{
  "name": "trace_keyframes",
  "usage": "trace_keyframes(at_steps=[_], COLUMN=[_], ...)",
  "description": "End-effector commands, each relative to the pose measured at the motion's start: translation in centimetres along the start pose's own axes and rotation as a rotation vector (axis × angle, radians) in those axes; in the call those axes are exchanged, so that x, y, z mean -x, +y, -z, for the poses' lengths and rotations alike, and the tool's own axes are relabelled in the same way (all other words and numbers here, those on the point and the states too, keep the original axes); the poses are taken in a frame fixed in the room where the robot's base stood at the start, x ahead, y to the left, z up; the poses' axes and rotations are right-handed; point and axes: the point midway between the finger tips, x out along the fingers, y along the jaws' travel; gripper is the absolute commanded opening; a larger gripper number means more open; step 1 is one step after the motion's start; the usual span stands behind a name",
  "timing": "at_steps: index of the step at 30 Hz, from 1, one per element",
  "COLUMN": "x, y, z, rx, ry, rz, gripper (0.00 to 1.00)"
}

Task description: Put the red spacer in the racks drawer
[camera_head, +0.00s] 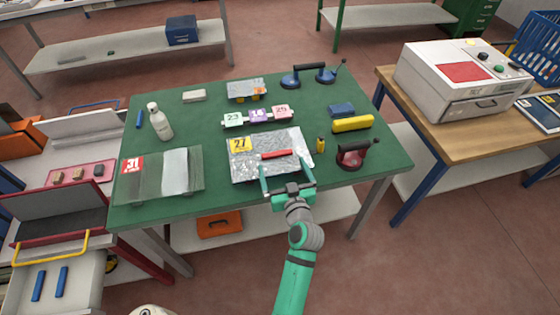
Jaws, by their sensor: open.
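The red spacer (277,154), a short red bar, lies on a silver wrapped sheet (245,168) with a yellow 27 label, on the green table. My gripper (285,175) is over the near edge of this sheet, its two teal fingers spread. It is open and empty, just on the near side of the red spacer. A pulled-out drawer (84,288) with a yellow handle is at the lower left, part of a grey and dark red unit. Two blue bars (62,280) lie in it. Its lower part is cut off by the picture edge.
On the green table (215,205) are a white bottle (161,124), glass sheets labelled 31 (140,178), number cards, a yellow bar (352,124), a small yellow item (320,144) and a dark red suction cup (355,155). A machine (440,85) stands right.

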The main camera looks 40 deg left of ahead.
Motion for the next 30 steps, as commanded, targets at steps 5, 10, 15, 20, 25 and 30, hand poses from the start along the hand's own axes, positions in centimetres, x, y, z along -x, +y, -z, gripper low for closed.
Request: trace_keyframes(at_steps=[5, 10, 15, 20, 25, 30], x=[3.3, 5.1, 5.8, 5.9, 8.3, 13.8], y=[0.0, 0.0, 0.0, 0.0, 0.8, 2.0], z=[0.0, 0.0, 0.1, -0.1, -2.8, -7.1], rx=[-0.001, -0.001, -0.001, -0.003, -0.051, -0.133], ry=[0.001, 0.0, 0.001, -0.001, -0.03, -0.071], rz=[-0.001, -0.001, 0.001, -0.004, -0.088, -0.262], gripper=[1.0, 1.0, 1.0, 1.0, 1.0, 1.0])
